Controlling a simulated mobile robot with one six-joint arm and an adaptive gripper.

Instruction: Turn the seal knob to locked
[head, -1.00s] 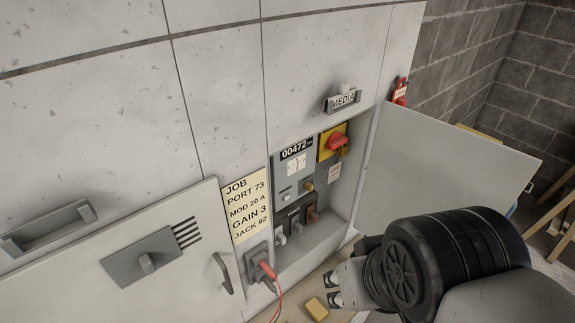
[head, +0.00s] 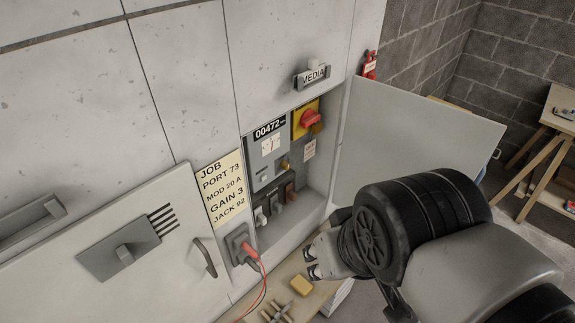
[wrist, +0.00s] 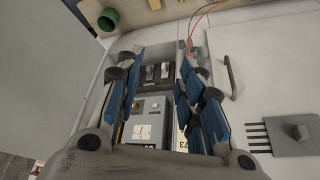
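The open cabinet bay holds a grey meter unit (head: 267,155) with a 00472 counter and a small brass knob (head: 284,163). Above right, a red rotary knob (head: 310,118) sits on a yellow plate (head: 299,131). Neither knob shows a readable locked mark, and I cannot tell which is the seal knob. My gripper (head: 310,262) is open and empty, in front of and below the bay, apart from both knobs. In the wrist view its fingers (wrist: 158,60) stand spread, with the meter unit (wrist: 152,115) between them, seen upside down.
The open door (head: 410,140) stands right of the bay. A red plug (head: 251,252) with a cable hangs at the lower left. A ledge below carries a yellow block (head: 301,285). A job card (head: 221,190) is left of the bay.

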